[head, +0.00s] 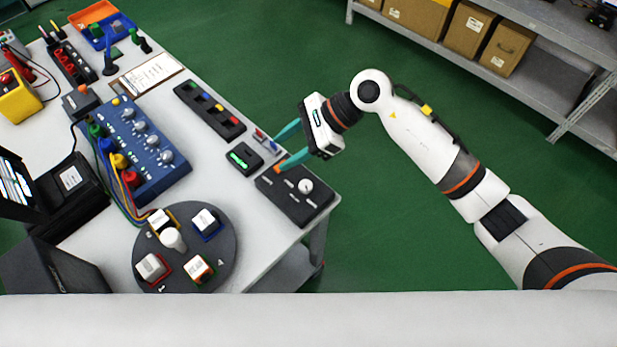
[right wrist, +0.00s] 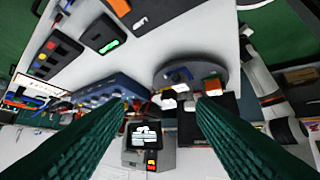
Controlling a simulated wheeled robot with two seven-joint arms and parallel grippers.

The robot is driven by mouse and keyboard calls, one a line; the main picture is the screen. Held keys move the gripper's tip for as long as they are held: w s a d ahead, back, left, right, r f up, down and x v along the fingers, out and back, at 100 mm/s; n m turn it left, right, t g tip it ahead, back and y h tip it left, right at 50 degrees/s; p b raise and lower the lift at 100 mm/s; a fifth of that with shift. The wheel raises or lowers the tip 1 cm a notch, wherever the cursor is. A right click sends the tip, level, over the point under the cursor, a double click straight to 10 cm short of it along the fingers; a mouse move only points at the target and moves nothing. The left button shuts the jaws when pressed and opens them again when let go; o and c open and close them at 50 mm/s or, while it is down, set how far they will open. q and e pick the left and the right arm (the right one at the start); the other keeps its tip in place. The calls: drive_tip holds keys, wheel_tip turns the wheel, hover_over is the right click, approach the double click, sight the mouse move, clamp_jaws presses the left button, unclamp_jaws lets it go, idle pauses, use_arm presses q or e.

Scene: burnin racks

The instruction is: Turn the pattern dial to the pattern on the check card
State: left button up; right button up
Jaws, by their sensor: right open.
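A black box (head: 288,207) with a white round dial (head: 305,186) and an orange button sits at the table's right edge. Its markings are too small to read. A clipboard with a white printed sheet (head: 150,74) lies at the back; I cannot tell whether it is the check card. My right gripper (head: 278,153) is open and empty, with teal fingers reaching left near the black box, above its far end. In the right wrist view the two fingers (right wrist: 162,104) are spread apart with nothing gripped. My left gripper is not in view.
A small black display (head: 243,158) with green characters and a black strip (head: 210,109) with coloured buttons lie nearby. A blue knobbed box (head: 143,150) with cables and a round grey turntable (head: 184,247) with several blocks stand left. Green floor is clear right of the table.

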sight(306, 184)
drive_tip(key=w+d+f+n+h, duration=0.2)
drive_tip(key=w+d+f+h, duration=0.1)
drive_tip(key=d+h, duration=0.4)
drive_tip(key=shift+y, duration=0.7)
drive_tip(key=p+x, duration=0.1)
drive_tip(key=x, duration=0.2)
drive_tip(key=p+x, duration=0.1)
drive_tip(key=x, duration=0.3)
drive_tip(key=d+p+x, duration=0.1)
drive_tip(key=p+x, duration=0.1)
drive_tip(key=x, duration=0.1)
drive_tip(key=shift+s+a+f, duration=0.1)
drive_tip(key=shift+s+f, duration=0.1)
drive_tip(key=shift+f, duration=0.1)
drive_tip(key=shift+a+f, duration=0.2)
drive_tip(key=shift+f, duration=0.5)
